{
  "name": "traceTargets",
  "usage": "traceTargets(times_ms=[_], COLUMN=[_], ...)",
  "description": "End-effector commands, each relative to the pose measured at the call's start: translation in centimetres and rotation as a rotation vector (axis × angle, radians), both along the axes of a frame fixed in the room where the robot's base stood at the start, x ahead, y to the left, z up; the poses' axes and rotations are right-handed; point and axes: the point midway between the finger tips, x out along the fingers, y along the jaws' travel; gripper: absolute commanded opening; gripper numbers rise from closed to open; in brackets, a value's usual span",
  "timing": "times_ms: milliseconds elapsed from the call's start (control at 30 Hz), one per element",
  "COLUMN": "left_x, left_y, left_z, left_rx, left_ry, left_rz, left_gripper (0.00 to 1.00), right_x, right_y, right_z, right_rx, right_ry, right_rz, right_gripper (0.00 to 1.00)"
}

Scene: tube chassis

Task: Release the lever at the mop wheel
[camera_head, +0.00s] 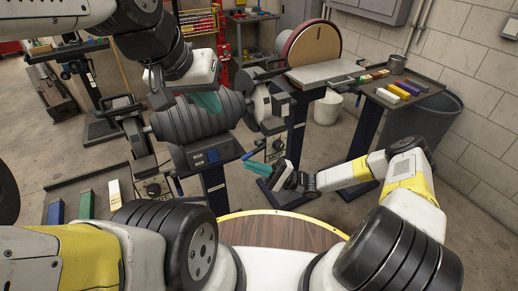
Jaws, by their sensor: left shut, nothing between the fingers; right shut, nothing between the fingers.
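I cannot tell which part is the lever. My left gripper (207,102), with teal fingertips, is shut and empty, in front of the wheel's upper part in the picture; contact cannot be told. My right gripper (256,179), also teal-tipped, is shut and empty, right of and below the machine.
A disc sander (308,44) stands behind on the right. A bench (432,101) with coloured bars and a grey cup (397,64) is at the right. A tray (70,187) with several bars is at the left.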

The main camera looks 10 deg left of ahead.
Motion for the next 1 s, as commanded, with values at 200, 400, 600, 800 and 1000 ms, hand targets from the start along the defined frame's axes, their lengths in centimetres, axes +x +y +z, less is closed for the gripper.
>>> traceTargets(times_ms=[200,400,600,800,1000], left_x=[0.0,0.0,0.0,0.0,0.0], left_y=[0.0,0.0,0.0,0.0,0.0], left_z=[0.0,0.0,0.0,0.0,0.0], left_rx=[0.0,0.0,0.0,0.0,0.0], left_ry=[0.0,0.0,0.0,0.0,0.0], left_rz=[0.0,0.0,0.0,0.0,0.0], left_gripper=[0.0,0.0,0.0,0.0,0.0], right_x=[-0.4,-0.6,-0.7,-0.7,-0.7], right_y=[0.6,0.9,1.0,1.0,1.0], right_z=[0.8,1.3,1.5,1.6,1.6], right_rx=[0.001,0.0,0.0,0.0,0.0], right_ry=[0.0,0.0,-0.001,0.0,0.0], right_rz=[0.001,0.001,0.0,0.001,0.001], right_gripper=[0.0,0.0,0.0,0.0,0.0])
